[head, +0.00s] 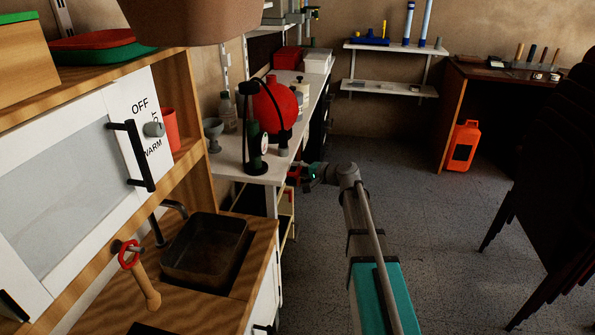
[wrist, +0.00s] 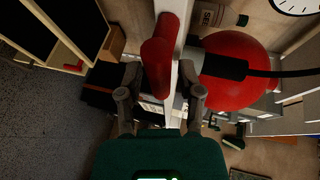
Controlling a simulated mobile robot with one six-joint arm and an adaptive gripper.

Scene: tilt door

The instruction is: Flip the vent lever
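I cannot tell for sure which part is the vent lever. In the wrist view a red cylindrical bar (wrist: 158,62) stands along a white edge, and its near end lies between my fingertips. A small red part (head: 293,174) also shows at the counter edge in the head view, just left of my gripper (head: 312,174). In the wrist view my gripper (wrist: 162,90) is open, with one finger on each side of the bar and visible gaps beside it. Contact with the bar cannot be made out.
A large red ball (head: 275,105) and a green-and-black stand (head: 256,150) are on the white counter (head: 230,160) by my gripper. A wooden cabinet with a sink (head: 205,250) is at the left. Dark stacked chairs (head: 560,170) are at the right. Open floor (head: 420,190) lies between.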

